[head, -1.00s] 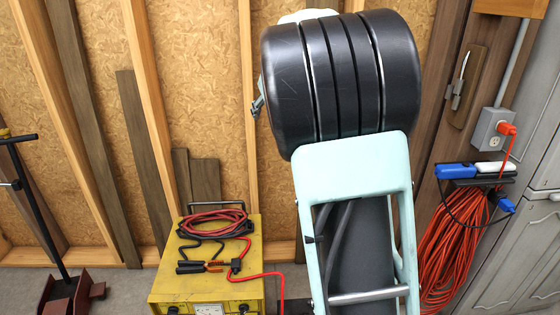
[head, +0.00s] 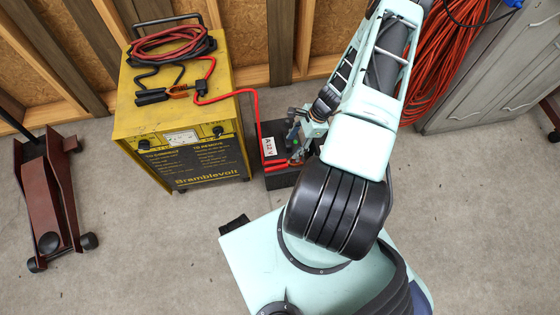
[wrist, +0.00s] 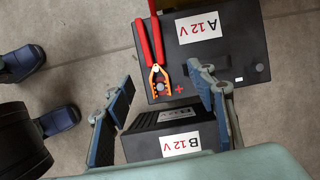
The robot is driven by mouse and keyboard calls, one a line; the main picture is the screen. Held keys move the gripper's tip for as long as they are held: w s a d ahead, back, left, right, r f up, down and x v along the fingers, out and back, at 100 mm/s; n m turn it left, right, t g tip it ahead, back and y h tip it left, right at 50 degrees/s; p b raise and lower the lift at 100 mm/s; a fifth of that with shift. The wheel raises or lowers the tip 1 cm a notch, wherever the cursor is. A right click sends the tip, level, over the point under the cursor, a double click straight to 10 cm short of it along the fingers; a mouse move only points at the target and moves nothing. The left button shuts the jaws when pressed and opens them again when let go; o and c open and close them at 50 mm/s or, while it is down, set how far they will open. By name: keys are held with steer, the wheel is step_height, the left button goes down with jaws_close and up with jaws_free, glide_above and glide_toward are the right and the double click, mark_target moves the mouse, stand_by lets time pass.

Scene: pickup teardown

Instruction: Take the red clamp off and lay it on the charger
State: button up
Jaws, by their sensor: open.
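In the wrist view the red clamp (wrist: 157,63), with red handles and orange jaws, sits on a terminal of battery A (wrist: 243,53) beside a red plus mark. My gripper (wrist: 163,84) is open and empty, its blue-grey fingers spread at either side just short of the clamp's jaws. In the head view my gripper (head: 308,133) hangs by battery A's white label (head: 269,148), with the clamp partly hidden there. The yellow charger (head: 128,122) stands left of the battery, and a red cable (head: 250,92) runs from its top to the battery.
A second battery, B (wrist: 165,146), is close below battery A in the wrist view, between my fingers. Coiled cables (head: 170,42) and a black clamp (head: 152,96) occupy part of the charger's top. A floor jack (head: 48,200) stands left. Open floor lies in front.

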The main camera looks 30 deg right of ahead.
steer(key=b, duration=0.2)
glide_above(283, 162)
steer(key=d, duration=0.2)
steer(key=shift+m, duration=0.3)
steer(key=f, duration=0.5)
steer(key=shift+s+a+f, duration=0.1)
steer(key=shift+s+f, duration=0.05)
steer(key=shift+s, duration=0.25)
steer(key=b+x, duration=0.2)
steer(key=x, duration=0.3)
steer(key=shift+s+a+f, duration=0.15)
steer(key=shift+a+f, duration=0.1)
steer(key=shift+f, duration=0.1)
jaws_close()
steer(key=shift+r, duration=0.1)
